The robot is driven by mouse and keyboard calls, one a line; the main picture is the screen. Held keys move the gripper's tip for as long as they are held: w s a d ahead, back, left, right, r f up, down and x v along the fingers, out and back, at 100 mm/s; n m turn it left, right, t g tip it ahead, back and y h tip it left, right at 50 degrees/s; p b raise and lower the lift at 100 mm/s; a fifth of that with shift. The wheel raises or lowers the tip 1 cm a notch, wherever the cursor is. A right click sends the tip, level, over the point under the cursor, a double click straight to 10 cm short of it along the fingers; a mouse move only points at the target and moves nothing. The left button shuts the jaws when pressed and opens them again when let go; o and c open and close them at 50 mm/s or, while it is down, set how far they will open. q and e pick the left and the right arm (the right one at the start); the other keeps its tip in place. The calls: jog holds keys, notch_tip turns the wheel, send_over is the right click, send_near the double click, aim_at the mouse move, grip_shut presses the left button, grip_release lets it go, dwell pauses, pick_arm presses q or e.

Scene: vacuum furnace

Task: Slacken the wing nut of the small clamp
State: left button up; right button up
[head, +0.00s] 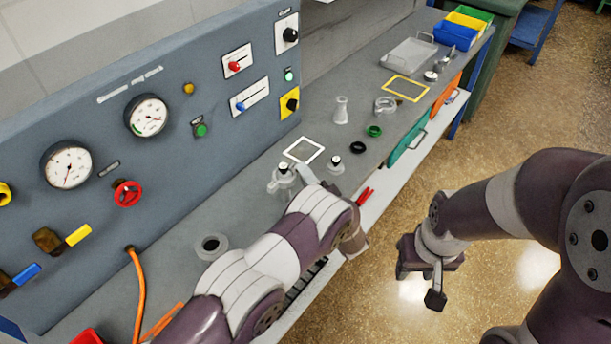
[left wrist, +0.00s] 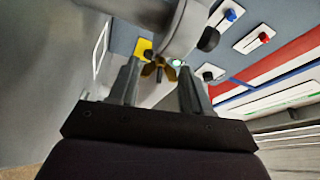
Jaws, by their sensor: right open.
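In the left wrist view a brass-coloured wing nut (left wrist: 159,70) shows between the tips of my left gripper (left wrist: 158,72). The fingers stand apart, with small gaps beside the nut; I cannot tell whether either one touches it. The grey round body of a fitting or clamp (left wrist: 180,35) is just above the nut. In the head view my left arm reaches over the bench near two small black-topped fittings, one left (head: 283,183) and one right (head: 335,165). The arm hides the wing nut and left fingertips there. My right gripper (head: 418,285) is open and empty over the floor.
The panel (head: 100,120) with gauges, knobs and sliders rises behind the bench at left. Loose rings, a glass-like vessel (head: 340,112), a clear tray (head: 409,52) and blue bin (head: 455,35) stand farther along.

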pick_arm(q)
jog(key=shift+a, duration=0.1)
jog(key=c, duration=0.5)
jog(key=n+b, duration=0.1)
jog(key=b, duration=0.1)
jog(key=shift+f+y+b, duration=0.3)
jog(key=shift+f+b, duration=0.05)
jog(key=shift+c, duration=0.2)
jog(key=shift+r+n, duration=0.25)
jog(key=shift+n, duration=0.05)
jog(key=o, duration=1.1)
